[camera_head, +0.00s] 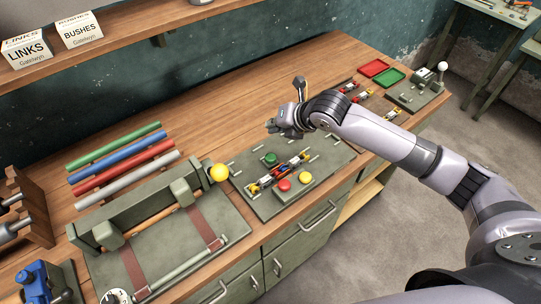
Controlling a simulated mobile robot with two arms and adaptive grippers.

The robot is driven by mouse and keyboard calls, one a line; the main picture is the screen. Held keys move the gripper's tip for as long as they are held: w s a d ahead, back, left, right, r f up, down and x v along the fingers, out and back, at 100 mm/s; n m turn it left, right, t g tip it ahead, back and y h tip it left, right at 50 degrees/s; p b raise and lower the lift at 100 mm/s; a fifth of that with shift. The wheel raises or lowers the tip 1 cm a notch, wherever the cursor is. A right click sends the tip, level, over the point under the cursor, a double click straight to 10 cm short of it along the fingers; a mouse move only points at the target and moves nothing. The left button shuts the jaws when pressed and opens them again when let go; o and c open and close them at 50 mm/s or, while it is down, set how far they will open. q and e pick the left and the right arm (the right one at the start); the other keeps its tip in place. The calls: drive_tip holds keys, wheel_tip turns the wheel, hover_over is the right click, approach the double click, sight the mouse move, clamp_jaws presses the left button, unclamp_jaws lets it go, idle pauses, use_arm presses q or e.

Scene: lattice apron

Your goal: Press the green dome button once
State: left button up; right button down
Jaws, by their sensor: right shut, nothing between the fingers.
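The green dome button (270,159) sits on a grey-green panel (323,167) on the wooden workbench. A red dome button (284,185) and a yellow dome button (305,178) are on the same panel, nearer the front edge. My right arm comes in from the right, and my right gripper (272,127) is shut and empty. In the picture it shows just above the green button, apart from it; its height over the panel is hard to tell. My left gripper is not in view.
Small linked parts (278,170) lie between the buttons. A fixture with a yellow ball (219,173) stands left of the panel. Coloured rods (123,159) lie behind it. Red (374,67) and green trays (391,77) lie at right. The bench's back middle is clear.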

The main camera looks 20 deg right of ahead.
drive_tip(key=b, duration=0.8)
hover_over(273, 156)
wheel_tip(273, 156, down, 7)
drive_tip(key=shift+r, duration=0.1)
drive_tip(key=shift+w+f, duration=0.1)
drive_tip(key=shift+f, duration=0.95)
drive_tip(key=shift+f, duration=0.4)
